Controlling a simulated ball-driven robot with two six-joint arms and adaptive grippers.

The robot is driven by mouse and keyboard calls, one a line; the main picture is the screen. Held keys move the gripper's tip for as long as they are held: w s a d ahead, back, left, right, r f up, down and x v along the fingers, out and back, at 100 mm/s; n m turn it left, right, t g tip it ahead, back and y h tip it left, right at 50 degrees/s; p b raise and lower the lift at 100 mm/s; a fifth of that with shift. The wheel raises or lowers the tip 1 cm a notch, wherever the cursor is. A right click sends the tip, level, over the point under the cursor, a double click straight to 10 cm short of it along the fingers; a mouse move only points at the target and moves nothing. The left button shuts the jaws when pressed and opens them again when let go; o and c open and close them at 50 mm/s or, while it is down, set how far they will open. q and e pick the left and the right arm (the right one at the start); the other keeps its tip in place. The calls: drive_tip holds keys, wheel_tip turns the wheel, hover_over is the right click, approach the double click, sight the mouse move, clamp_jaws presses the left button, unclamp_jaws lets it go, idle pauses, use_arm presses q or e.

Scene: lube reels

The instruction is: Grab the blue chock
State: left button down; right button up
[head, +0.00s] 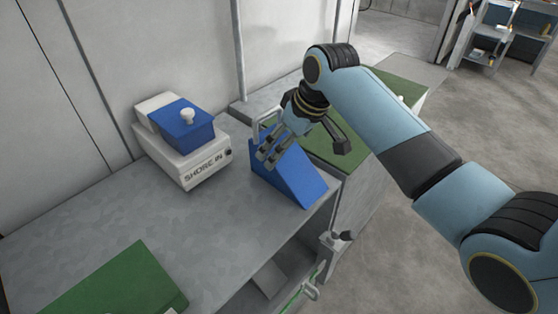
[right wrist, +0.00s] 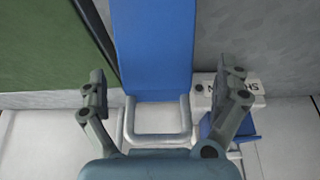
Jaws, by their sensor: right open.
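The blue chock (head: 294,176) is a wedge with a pale metal loop handle at its tall end. It rests on the grey bench top near the right end. In the right wrist view the chock (right wrist: 153,40) runs up the middle, with its handle (right wrist: 158,136) below it. My right gripper (head: 275,150) is at the chock's tall end, close to the handle. In the right wrist view its fingers (right wrist: 163,95) are spread apart, one on each side of the chock and handle, and hold nothing. I cannot tell whether they touch it. My left gripper is not in view.
A white box marked "SHORE IN" (head: 206,164) with a blue lid (head: 182,130) stands left of the chock against the wall. A green mat (head: 110,285) lies at the front left. Another green surface (head: 340,145) lies beyond the bench's right end. The middle of the bench (head: 190,220) is clear.

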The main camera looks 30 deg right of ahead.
sight(290, 154)
drive_tip(key=x, duration=0.5)
drive_tip(key=shift+w+d, duration=0.15)
drive_tip(key=shift+d, duration=0.1)
drive_tip(key=c, duration=1.5)
drive_tip(key=shift+o, duration=0.2)
